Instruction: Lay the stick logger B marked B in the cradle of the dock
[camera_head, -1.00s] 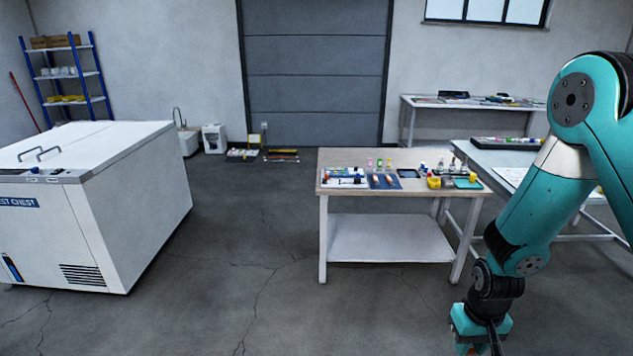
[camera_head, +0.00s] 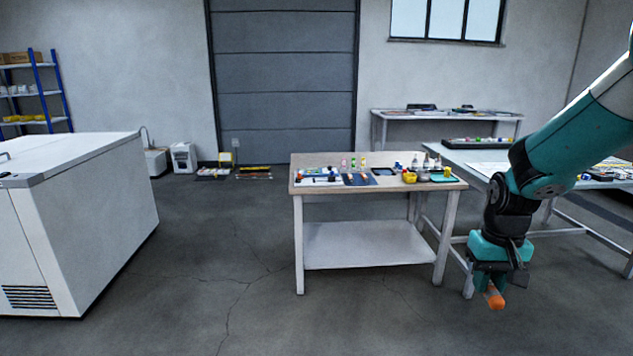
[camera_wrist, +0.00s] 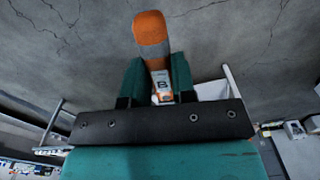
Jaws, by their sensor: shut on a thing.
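The stick logger B (camera_wrist: 151,30) has an orange end and a pale label with a dark B, seen in the wrist view. My gripper (camera_wrist: 157,80) is shut on it, with a teal finger on each side. In the head view my gripper (camera_head: 484,282) hangs at the lower right, in front of and to the right of the wooden-topped table. The orange end of the logger (camera_head: 494,298) points down there, clear above the floor. I cannot make out the dock or its cradle among the small items.
The wooden-topped table (camera_head: 340,187) carries several small items, with a lower shelf (camera_head: 350,245). A second table (camera_head: 470,158) stands behind at right, a bench (camera_head: 450,115) at the back wall. A white chest (camera_head: 80,215) stands at left. The floor between is open.

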